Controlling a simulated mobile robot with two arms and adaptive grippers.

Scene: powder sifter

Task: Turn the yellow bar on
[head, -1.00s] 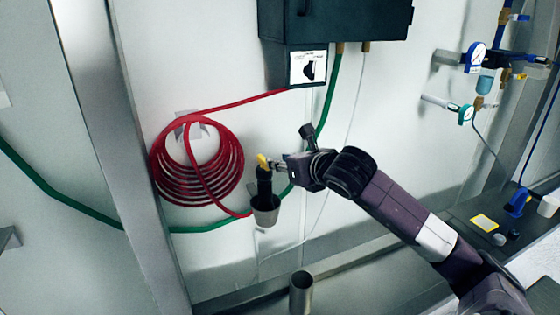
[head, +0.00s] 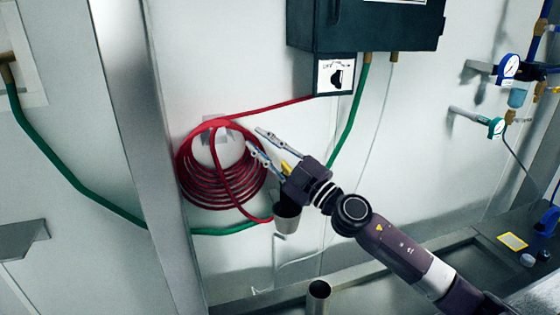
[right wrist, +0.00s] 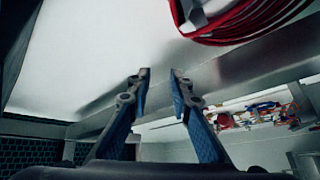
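The yellow bar (head: 285,167) shows as a small yellow piece just behind my right gripper in the head view. Most of it and the dark body below it are hidden by the gripper. A grey cup-shaped end (head: 287,222) hangs beneath. My right gripper (head: 256,139) is open, its fingers pointing up and left in front of the red hose coil. Its fingertips are past the bar, and nothing is between them. The right wrist view also shows the fingers (right wrist: 160,72) apart and empty; the yellow bar cannot be seen there. My left gripper is not in view.
A red hose coil (head: 187,178) hangs on the wall left of the bar. A dark box with a black switch (head: 336,77) is above, with green hoses (head: 349,136) nearby. Gauges (head: 508,66) are at right. An upright metal tube (head: 318,298) stands below.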

